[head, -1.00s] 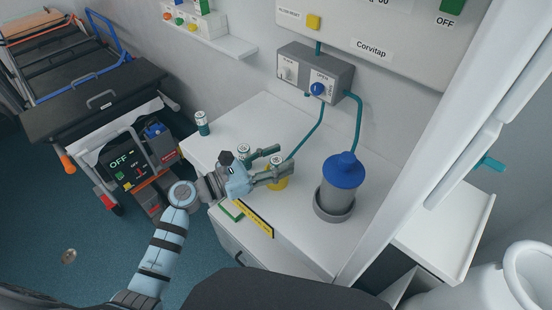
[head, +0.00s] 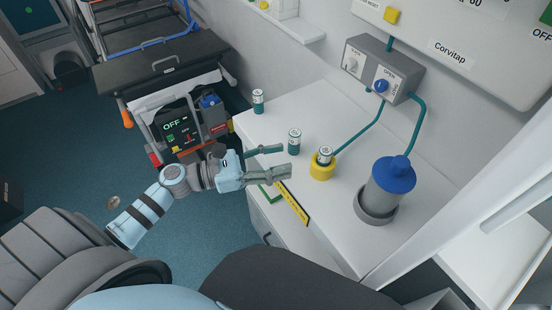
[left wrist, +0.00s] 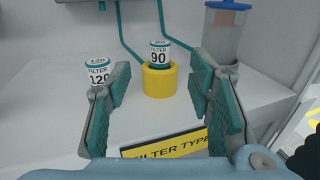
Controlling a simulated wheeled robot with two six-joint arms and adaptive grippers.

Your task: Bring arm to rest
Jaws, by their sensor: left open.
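My left gripper (head: 287,160) is open and empty over the front edge of the white counter (head: 290,107). In the left wrist view its two fingers (left wrist: 165,110) are spread apart, with nothing between them. Beyond them a filter marked 90 (left wrist: 159,54) stands upright in a yellow holder (left wrist: 159,81); the filter also shows in the head view (head: 325,154). A filter marked 120 (left wrist: 98,72) stands on the counter to the left, apart from the fingers; it also shows in the head view (head: 294,141). My right gripper is not in view.
A third filter (head: 258,101) stands near the counter's back left corner. A blue-lidded canister (head: 389,188) stands on the right, with a tube to the grey valve box (head: 382,68). A yellow label (head: 292,204) is at the front edge. A stretcher (head: 160,66) stands at the left.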

